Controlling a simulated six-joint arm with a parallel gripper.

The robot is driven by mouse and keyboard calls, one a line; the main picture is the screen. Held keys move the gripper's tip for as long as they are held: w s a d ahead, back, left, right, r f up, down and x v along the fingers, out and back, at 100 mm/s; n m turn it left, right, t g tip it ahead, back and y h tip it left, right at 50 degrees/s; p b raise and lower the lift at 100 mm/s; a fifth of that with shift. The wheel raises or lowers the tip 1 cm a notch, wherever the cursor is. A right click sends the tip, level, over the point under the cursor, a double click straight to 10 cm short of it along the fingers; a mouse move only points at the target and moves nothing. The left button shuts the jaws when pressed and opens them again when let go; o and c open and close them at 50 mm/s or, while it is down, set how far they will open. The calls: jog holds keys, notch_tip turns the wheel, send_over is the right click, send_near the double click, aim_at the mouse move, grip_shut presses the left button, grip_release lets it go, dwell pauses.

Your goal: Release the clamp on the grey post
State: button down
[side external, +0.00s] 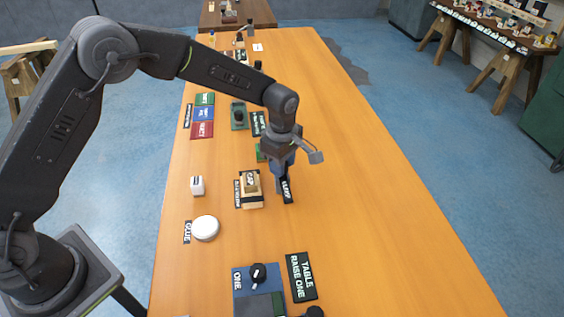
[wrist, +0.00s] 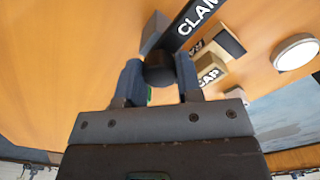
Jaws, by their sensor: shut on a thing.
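My gripper (wrist: 158,72) is shut on a dark round knob (wrist: 159,68), with one blue-grey finger on each side of it. A small grey block (wrist: 152,32), which looks like the grey post, shows just beyond the knob, next to the black CLAMP label (wrist: 198,16). In the side external view my gripper (side external: 282,178) points down at the table beside the CLAMP label (side external: 287,191). There the knob and post are mostly hidden by the fingers, and I cannot tell the clamp's state.
A wooden block marked CAP (side external: 250,182) stands close to the left of my gripper. A white round GLUE disc (side external: 205,228) and a small white cube (side external: 197,186) lie farther left. A blue panel with a black knob (side external: 258,272) is at the front. The table's right side is clear.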

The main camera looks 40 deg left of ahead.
jog(key=c, duration=0.8)
grip_release()
jog(key=shift+r, duration=6.95)
